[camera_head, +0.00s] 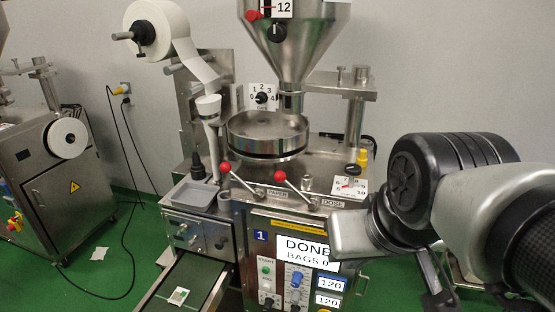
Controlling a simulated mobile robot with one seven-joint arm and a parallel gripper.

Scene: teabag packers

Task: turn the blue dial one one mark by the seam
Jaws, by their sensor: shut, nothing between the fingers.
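The blue dial (297,279) is a small blue knob on the lower front panel of the machine, left of two blue displays reading 120. Its pointer and marks are too small to read. My arm comes in from the right, and its grey wrist part (352,238) covers the right side of the panel. What seems to be my gripper (438,299) shows as dark, slender parts near the bottom edge, right of the panel. It is shut and empty, well apart from the blue dial.
A screen (305,252) reads DONE, BAGS 0. A green start button (265,270) and black knobs sit near the blue dial. Two red-balled levers (281,175) stand above. A conveyor (187,283) carrying a small bag lies at lower left. A second machine (40,165) stands far left.

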